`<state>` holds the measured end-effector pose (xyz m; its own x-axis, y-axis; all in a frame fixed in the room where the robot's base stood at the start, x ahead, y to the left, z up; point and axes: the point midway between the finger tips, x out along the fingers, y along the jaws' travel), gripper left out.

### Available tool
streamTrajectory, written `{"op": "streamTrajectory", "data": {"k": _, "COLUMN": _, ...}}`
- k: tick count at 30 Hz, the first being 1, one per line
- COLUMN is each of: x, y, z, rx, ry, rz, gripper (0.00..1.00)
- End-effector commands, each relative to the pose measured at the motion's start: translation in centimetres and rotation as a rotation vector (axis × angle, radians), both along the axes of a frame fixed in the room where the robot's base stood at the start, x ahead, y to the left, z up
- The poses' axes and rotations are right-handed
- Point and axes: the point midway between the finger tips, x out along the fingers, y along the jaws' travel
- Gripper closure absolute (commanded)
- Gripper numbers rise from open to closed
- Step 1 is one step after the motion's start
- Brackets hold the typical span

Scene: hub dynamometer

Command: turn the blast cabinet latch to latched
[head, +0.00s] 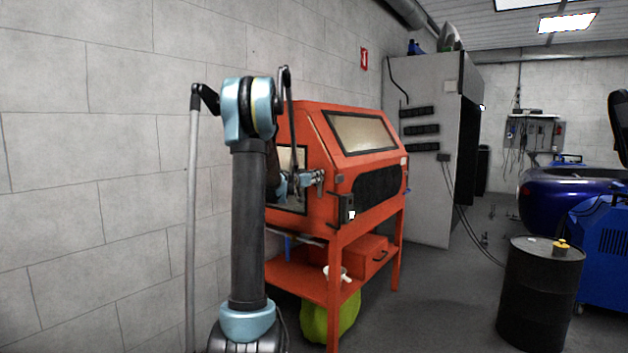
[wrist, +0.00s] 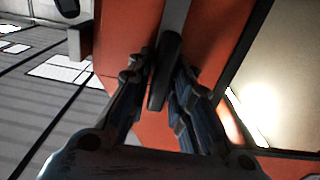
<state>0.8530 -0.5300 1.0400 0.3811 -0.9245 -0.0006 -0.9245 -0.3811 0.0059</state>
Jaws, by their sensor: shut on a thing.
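The orange blast cabinet (head: 315,150) stands against the wall in the head view, with a sloped window on top. Its orange side panel (wrist: 120,30) fills the middle of the wrist view. The latch (wrist: 163,85) is a dark, narrow bar on that side, running nearly upright in the wrist view with a slight tilt. My gripper (head: 318,179) is at the cabinet's side next to the side window. In the wrist view its fingers lie on both sides of the latch and are shut on it. My gripper hides the latch in the head view.
A small dark box (head: 346,208) sits on the cabinet's front corner. An orange shelf (head: 300,282) lies below, with a green-yellow bag (head: 314,318) under it. A black drum (head: 540,295) stands at the right. The floor between is clear.

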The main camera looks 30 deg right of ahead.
Motion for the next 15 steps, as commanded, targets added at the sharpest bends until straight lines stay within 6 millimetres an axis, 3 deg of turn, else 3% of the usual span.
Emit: {"op": "streamTrajectory", "data": {"k": 15, "x": 0.44, "y": 0.21, "z": -0.03, "rx": -0.105, "ry": 0.252, "rz": 0.003, "gripper": 1.0}}
